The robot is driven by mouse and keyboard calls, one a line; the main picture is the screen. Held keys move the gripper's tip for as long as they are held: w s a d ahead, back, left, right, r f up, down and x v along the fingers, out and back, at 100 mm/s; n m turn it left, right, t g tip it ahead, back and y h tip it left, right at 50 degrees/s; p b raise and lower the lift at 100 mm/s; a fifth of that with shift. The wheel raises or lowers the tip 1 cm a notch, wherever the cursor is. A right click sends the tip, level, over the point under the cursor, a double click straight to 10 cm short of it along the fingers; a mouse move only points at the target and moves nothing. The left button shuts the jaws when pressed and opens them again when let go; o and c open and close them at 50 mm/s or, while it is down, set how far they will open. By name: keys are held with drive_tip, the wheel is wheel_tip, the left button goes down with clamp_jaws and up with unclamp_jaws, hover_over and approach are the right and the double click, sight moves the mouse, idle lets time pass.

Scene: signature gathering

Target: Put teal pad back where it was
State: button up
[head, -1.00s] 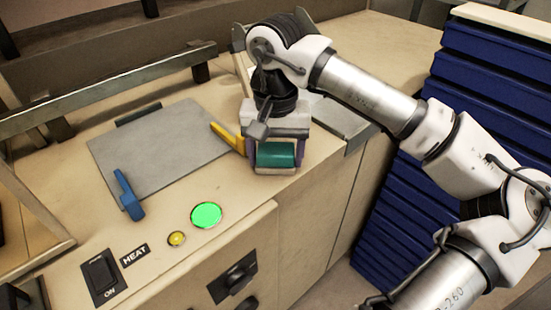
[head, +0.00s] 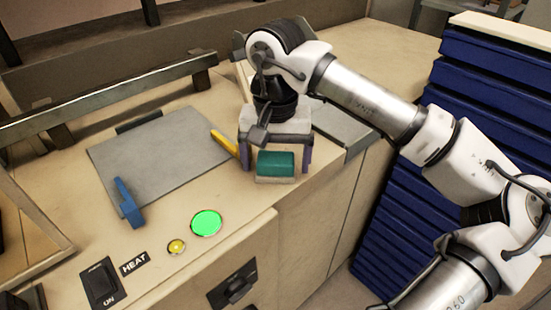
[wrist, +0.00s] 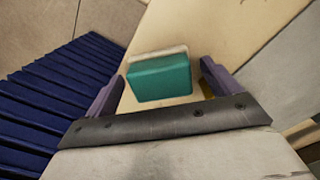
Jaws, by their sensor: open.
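The teal pad (head: 276,163) is a small block with a teal top on a pale base. It rests on the beige counter near its front edge, and it shows in the wrist view (wrist: 160,78). My gripper (head: 278,160) is open above and behind the pad. Its two purple fingers are on the pad's left and right, with a gap on each side in the wrist view (wrist: 160,85). The pad's pale underside meets the counter; no finger seems to touch it.
A grey plate (head: 165,150) lies on the counter at left, with a blue-handled item (head: 127,200) on its edge. A yellow item (head: 224,143) lies beside my left finger. A green button (head: 206,223) and a heat switch (head: 101,283) are at front. Stacked blue drawers (head: 470,100) stand at right.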

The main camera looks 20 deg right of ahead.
sight(276, 159)
wheel_tip(276, 159, up, 12)
drive_tip(key=shift+f+b, duration=0.2)
drive_tip(key=shift+b, duration=0.2)
